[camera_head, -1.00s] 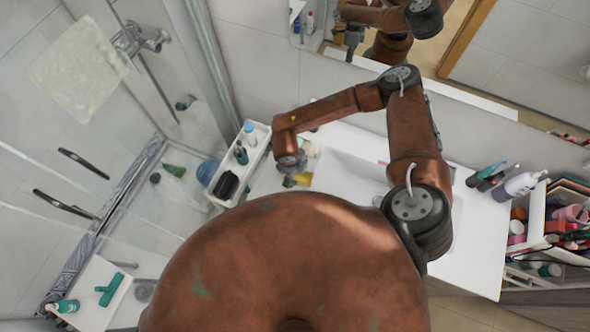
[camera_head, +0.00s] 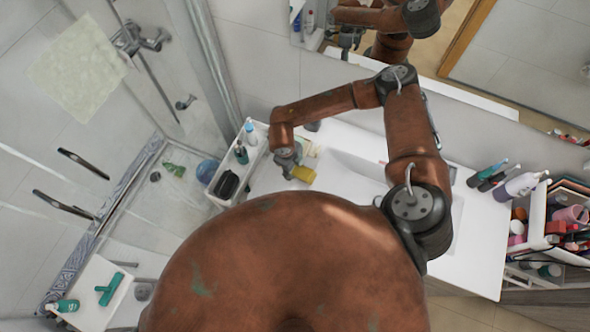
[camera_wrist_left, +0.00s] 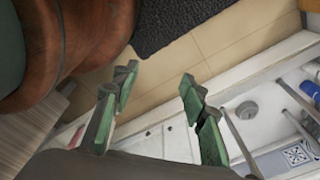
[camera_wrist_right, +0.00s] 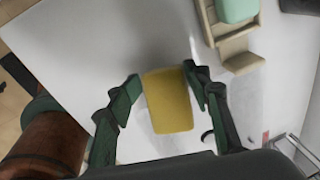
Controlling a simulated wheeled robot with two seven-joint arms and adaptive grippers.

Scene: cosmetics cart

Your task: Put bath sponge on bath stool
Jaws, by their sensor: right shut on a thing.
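The yellow bath sponge (camera_head: 303,174) is held in my right gripper (camera_head: 289,169) over the white washbasin counter. In the right wrist view the sponge (camera_wrist_right: 168,102) sits between the green fingers, which close on its sides. A white stool-like surface (camera_head: 88,312), probably the bath stool, is at the lower left of the head view, far from the sponge. My left gripper (camera_wrist_left: 150,88) is open and empty in the left wrist view; in the head view it is hidden.
A white caddy (camera_head: 258,146) with bottles and a black item stands left of my right gripper. A green squeegee (camera_head: 109,289) and a teal bottle (camera_head: 66,306) occupy the white surface. Bottles and a crowded cart (camera_head: 536,235) are at the right. A glass shower screen is at left.

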